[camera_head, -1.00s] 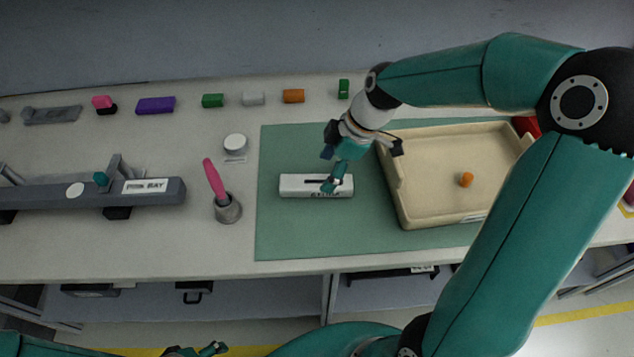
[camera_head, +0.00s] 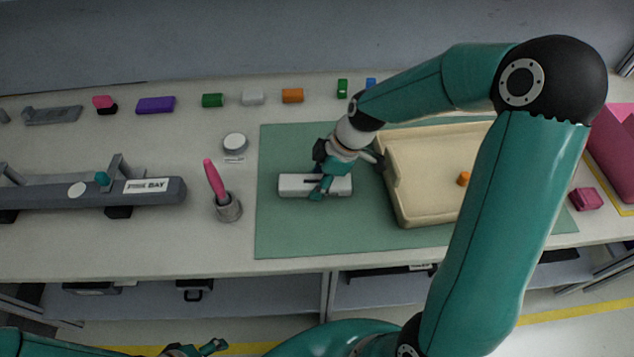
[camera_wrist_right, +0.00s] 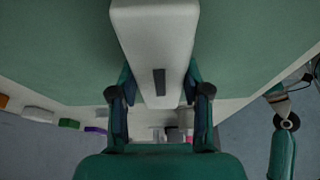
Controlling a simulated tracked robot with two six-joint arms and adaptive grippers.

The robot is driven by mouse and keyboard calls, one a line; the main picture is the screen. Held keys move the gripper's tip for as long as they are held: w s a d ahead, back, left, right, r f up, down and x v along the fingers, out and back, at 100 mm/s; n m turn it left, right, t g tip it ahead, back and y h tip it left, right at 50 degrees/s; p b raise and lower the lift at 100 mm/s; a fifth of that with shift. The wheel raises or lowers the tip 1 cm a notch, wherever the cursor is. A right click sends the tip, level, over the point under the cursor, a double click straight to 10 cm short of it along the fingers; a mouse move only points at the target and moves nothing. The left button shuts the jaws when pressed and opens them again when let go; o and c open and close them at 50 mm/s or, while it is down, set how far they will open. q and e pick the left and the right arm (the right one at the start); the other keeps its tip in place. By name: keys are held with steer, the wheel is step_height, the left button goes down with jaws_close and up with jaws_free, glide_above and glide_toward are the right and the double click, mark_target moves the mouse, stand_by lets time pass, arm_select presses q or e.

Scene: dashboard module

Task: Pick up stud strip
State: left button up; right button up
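The stud strip, as far as I can tell, is a long white block (camera_head: 294,185) lying on the green mat. It bears a dark narrow mark on its face, clear in the right wrist view (camera_wrist_right: 158,35). My right gripper (camera_head: 322,188) is down at the block's middle-right part. In the right wrist view its fingers (camera_wrist_right: 159,92) stand apart on both sides of the block. Whether they touch it is unclear. My left gripper (camera_head: 199,350) shows only partly at the bottom edge of the head view, away from the table top.
A beige tray (camera_head: 396,205) with an orange piece (camera_head: 463,179) stands just right of the block. A grey cup (camera_head: 228,209) with a pink-handled tool and a round white lid (camera_head: 235,142) are left. Several coloured blocks line the back. The mat's front is clear.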

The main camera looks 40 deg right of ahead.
steer(key=c, duration=0.5)
steer(key=shift+r, duration=0.1)
